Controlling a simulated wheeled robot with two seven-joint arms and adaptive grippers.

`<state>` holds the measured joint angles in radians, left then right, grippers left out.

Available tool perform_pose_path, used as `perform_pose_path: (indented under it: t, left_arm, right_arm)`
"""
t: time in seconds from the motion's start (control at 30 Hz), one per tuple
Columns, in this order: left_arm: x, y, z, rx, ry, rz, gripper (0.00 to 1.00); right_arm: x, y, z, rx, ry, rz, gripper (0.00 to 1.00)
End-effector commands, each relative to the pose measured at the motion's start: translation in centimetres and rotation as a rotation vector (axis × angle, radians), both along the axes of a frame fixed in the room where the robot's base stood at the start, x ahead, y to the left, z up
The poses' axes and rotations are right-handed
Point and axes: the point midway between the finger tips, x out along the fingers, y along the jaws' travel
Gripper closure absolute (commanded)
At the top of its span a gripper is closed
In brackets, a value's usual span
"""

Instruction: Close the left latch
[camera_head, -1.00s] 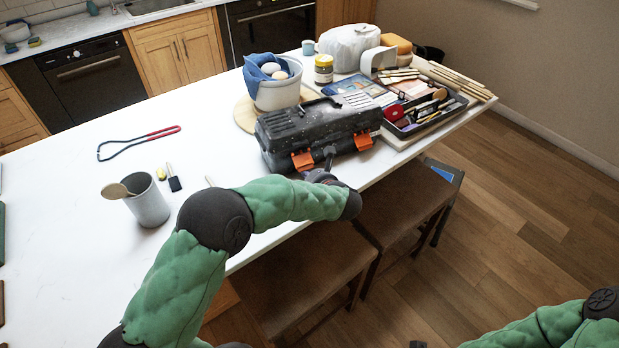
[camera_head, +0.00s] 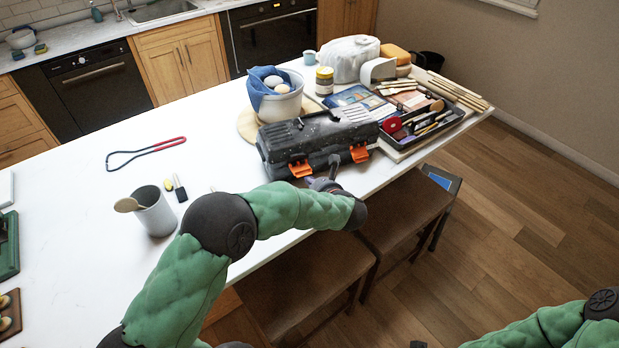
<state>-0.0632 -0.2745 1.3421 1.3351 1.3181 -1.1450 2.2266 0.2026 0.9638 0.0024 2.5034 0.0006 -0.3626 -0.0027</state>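A dark grey toolbox (camera_head: 320,138) stands near the front edge of the white table, its lid down. Two orange latches are on its front: the left latch (camera_head: 301,169) and the right latch (camera_head: 359,153). How far each latch is folded in is too small to tell. My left gripper (camera_head: 333,163) is at the toolbox's front, between the two latches and just right of the left one. Its fingers are small and dark against the box, so opening and contact cannot be made out. My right arm shows only at the lower right corner; its gripper is out of view.
A pot with a blue cloth (camera_head: 275,98) stands behind the toolbox. A tray of tools (camera_head: 425,128) lies close to its right. A grey cup (camera_head: 156,215) stands left of my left arm. Brown stools (camera_head: 305,283) are below the table edge. The table's left middle is mostly clear.

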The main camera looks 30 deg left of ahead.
Motion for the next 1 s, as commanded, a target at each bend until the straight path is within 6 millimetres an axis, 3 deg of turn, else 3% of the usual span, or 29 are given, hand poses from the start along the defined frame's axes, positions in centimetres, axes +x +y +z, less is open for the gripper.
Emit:
perform_pose_path:
  t: [0.3, 1.0]
  left_arm:
    - [-0.4, -0.5, 1.6, -0.001, -0.001, 0.000, 1.00]
    - [0.2, 0.3, 5.3, -0.001, -0.001, 0.001, 1.00]
  right_arm:
    - [0.0, 0.0, 2.2, 0.000, 0.000, 0.000, 1.00]
    - [0.0, 0.0, 2.6, 0.000, 0.000, 0.000, 1.00]
